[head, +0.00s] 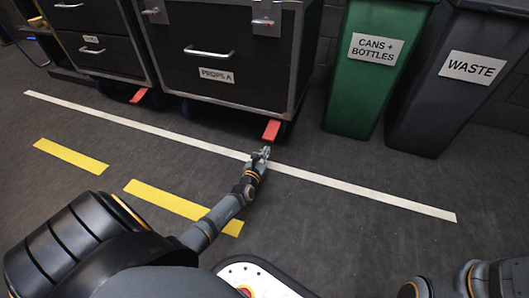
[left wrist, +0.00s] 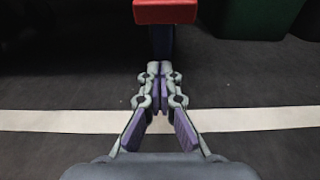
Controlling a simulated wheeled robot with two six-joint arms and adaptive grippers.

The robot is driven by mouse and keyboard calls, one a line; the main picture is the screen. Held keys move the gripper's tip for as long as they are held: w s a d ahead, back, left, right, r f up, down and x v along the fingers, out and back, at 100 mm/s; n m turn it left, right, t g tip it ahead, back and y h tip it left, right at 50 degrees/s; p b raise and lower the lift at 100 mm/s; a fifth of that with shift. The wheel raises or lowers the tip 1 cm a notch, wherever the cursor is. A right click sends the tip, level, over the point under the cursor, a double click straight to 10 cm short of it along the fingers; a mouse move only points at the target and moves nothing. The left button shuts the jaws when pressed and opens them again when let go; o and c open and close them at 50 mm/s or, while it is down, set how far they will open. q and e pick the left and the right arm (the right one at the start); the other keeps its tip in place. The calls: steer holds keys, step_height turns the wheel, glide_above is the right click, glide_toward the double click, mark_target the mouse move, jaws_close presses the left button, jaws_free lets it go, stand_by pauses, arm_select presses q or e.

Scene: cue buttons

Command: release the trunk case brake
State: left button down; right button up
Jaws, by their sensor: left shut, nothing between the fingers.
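The trunk case (head: 225,50) is black with metal edges, a silver handle and a label reading PROPS A. It stands at the back of the head view. A red brake pedal (head: 271,130) sticks out low at its front right corner. My left gripper (head: 264,151) is shut and empty, low over the white floor line, just in front of the right pedal. In the left wrist view the red pedal (left wrist: 165,12) is straight ahead of the closed fingertips (left wrist: 160,68), with a gap between. My right gripper is not in view.
A second black case (head: 95,45) stands at the left. A green bin (head: 368,75) labelled CANS + BOTTLES and a dark WASTE bin (head: 455,85) stand close to the right of the trunk case. The floor in front, with yellow strips (head: 70,156), is clear.

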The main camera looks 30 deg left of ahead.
arm_select(q)
steer(key=shift+s+d+r, duration=0.1)
steer(key=shift+s+r, duration=0.15)
steer(key=shift+r, duration=0.7)
steer(key=shift+s+r, duration=0.25)
steer(key=shift+r, duration=0.7)
steer(key=shift+p, duration=0.3)
